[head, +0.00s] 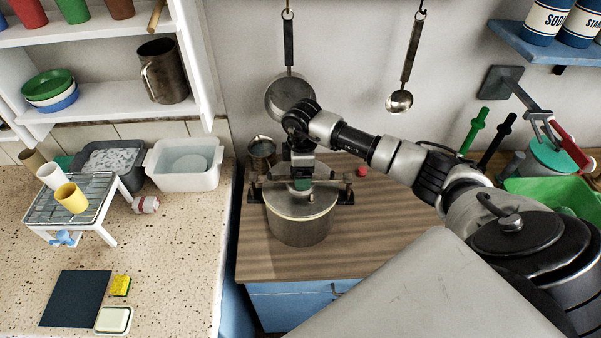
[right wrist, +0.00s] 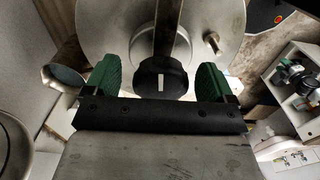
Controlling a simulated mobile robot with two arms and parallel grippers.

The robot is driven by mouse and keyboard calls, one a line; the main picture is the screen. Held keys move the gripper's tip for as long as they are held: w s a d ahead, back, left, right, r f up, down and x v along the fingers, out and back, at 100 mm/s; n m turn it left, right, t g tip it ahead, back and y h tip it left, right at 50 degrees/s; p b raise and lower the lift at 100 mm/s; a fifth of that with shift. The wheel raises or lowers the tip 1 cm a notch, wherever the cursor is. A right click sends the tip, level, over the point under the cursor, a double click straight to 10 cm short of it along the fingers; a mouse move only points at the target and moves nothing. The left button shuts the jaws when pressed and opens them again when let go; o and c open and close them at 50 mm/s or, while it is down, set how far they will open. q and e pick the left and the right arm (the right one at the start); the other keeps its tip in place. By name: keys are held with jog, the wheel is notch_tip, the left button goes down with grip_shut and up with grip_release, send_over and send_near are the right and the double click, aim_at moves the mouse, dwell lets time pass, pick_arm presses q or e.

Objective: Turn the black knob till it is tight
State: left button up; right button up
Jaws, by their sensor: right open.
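The black knob (right wrist: 161,78) shows in the right wrist view, on a bar across the lid of a metal pot. A white mark runs along the knob's top. My right gripper (right wrist: 163,80) is open, with one green-padded finger on each side of the knob and a gap on both sides. In the head view the pot (head: 299,225) stands on the wooden counter, and my right gripper (head: 302,184) points down over its lid. There the gripper hides the knob. My left gripper is not in view.
The wooden counter (head: 262,262) has bare room in front of the pot. A dark metal mug (head: 261,148) stands close behind it, and a small red object (head: 361,171) lies to its right. A pan (head: 289,98) and a ladle (head: 399,101) hang on the wall behind.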

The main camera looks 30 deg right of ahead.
jog(key=n+b, duration=0.1)
jog(key=n, duration=0.3)
jog(key=shift+f+b, duration=0.1)
jog(key=shift+b, duration=0.2)
jog(key=n+b, duration=0.1)
jog(key=n, duration=0.3)
jog(key=shift+n+b, duration=0.3)
jog(key=shift+b, duration=0.05)
jog(key=n+b, duration=0.1)
jog(key=n, duration=0.3)
jog(key=shift+b, duration=0.35)
jog(key=n, duration=0.3)
jog(key=shift+b, duration=0.4)
